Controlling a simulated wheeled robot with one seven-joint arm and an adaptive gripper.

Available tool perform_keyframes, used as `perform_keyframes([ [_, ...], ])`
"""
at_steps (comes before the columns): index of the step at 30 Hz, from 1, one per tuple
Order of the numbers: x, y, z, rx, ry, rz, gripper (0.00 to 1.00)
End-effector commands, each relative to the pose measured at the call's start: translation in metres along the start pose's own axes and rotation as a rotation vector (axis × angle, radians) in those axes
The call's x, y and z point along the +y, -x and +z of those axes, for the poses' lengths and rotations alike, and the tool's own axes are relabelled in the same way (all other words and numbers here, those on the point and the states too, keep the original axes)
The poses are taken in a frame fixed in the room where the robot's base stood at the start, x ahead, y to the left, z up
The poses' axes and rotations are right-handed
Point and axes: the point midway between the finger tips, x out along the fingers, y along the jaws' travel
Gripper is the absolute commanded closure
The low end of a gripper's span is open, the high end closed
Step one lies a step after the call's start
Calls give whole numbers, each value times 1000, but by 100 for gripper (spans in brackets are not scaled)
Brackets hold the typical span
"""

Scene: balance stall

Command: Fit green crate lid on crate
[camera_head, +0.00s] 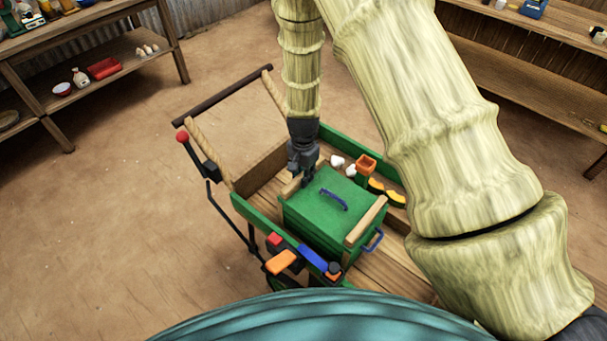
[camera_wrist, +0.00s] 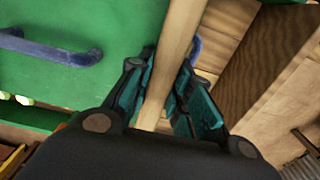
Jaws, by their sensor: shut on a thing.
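The green crate lid (camera_head: 330,202), with a blue handle (camera_head: 333,200) on top and pale wooden strips along two edges, lies over the green crate (camera_head: 312,231) in the cart. My gripper (camera_head: 308,178) points down at the lid's left edge in the head view. In the wrist view my gripper (camera_wrist: 165,95) is shut on the pale wooden strip (camera_wrist: 178,45) beside the lid's green top (camera_wrist: 110,25). The lid looks roughly lined up with the crate. I cannot tell whether it sits fully down. My fingers hide part of the strip.
The wooden cart (camera_head: 400,268) has green side boards and a dark push bar (camera_head: 222,95). An orange pot (camera_head: 366,166), white lumps and yellow-black pieces lie behind the crate. A red-knobbed lever (camera_head: 183,137) stands at left. Shelves line the walls; the floor at left is clear.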

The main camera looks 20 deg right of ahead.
Motion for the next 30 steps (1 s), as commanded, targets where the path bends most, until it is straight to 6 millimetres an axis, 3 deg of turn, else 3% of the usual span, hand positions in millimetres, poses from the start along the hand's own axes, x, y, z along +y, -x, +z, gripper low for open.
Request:
perform_keyframes([
  [23,0,0,0,0,0,0,100],
  [24,0,0,0,0,0,0,75],
  [27,0,0,0,0,0,0,57],
  [30,0,0,0,0,0,0,54],
])
